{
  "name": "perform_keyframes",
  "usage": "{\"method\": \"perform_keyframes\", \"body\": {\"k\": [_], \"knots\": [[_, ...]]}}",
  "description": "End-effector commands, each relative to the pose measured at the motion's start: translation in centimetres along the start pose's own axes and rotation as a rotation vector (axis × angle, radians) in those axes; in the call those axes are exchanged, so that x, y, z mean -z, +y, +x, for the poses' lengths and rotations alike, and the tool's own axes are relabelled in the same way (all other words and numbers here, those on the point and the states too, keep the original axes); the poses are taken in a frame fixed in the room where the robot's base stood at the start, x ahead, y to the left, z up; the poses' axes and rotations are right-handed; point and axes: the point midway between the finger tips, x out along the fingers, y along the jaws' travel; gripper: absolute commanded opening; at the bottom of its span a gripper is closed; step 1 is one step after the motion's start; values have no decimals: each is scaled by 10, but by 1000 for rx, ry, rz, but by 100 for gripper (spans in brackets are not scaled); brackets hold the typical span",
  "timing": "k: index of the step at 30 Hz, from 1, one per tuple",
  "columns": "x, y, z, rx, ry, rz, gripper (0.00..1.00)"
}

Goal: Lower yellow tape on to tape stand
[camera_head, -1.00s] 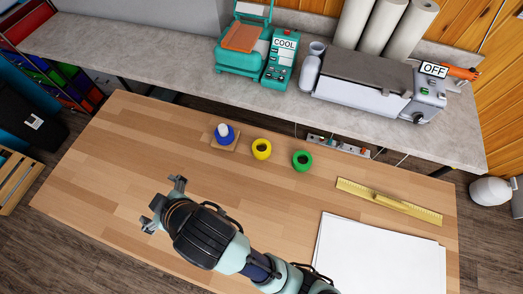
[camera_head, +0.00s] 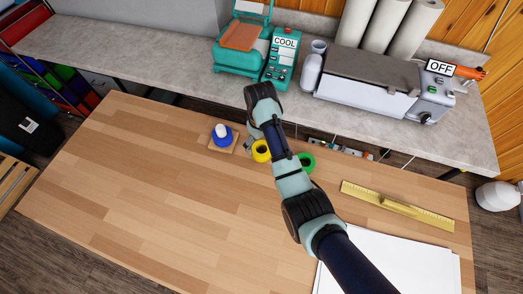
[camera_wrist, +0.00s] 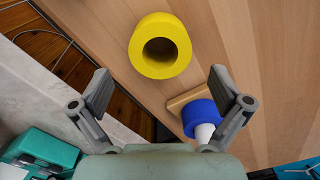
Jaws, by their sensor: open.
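The yellow tape (camera_head: 261,151) lies on the wooden table, partly hidden by my arm in the head view. In the wrist view the yellow tape (camera_wrist: 160,46) lies ahead of the fingertips, its hole visible. The tape stand (camera_head: 221,131) is a white peg on a square wooden base, with a blue tape (camera_head: 223,140) around the peg. In the wrist view the blue tape (camera_wrist: 199,117) and the peg (camera_wrist: 206,133) are close to the right finger. My gripper (camera_wrist: 159,90) is open and empty, with the yellow tape apart from both fingers. The head view mostly hides it behind my arm.
A green tape (camera_head: 306,161) lies right of the yellow one, partly behind my arm. A yellow ruler (camera_head: 397,206) and white sheets (camera_head: 405,263) lie at the right. The grey counter (camera_head: 175,70) with machines runs behind the table (camera_head: 130,190). The table's left side is clear.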

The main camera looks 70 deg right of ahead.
Motion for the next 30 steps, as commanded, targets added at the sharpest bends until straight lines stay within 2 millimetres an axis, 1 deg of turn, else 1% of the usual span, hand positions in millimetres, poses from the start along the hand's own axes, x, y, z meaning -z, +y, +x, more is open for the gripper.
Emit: {"method": "perform_keyframes", "body": {"k": [6, 8, 10, 15, 16, 23, 24, 26, 27, 30], "knots": [[1, -1, 37, 2, -5, 0, 100], [1, -1, 44, 2, -4, 0, 100], [1, 0, 48, 1, -2, 0, 100], [2, 0, 49, 0, -1, 0, 100], [2, 0, 49, 0, -1, 0, 98], [2, 0, 48, 0, -1, 0, 60], [2, 0, 48, 0, -1, 0, 53], [2, 0, 48, 0, -1, 0, 43], [2, 0, 48, 0, 0, 0, 41], [2, 0, 48, 0, 0, 0, 40]]}}
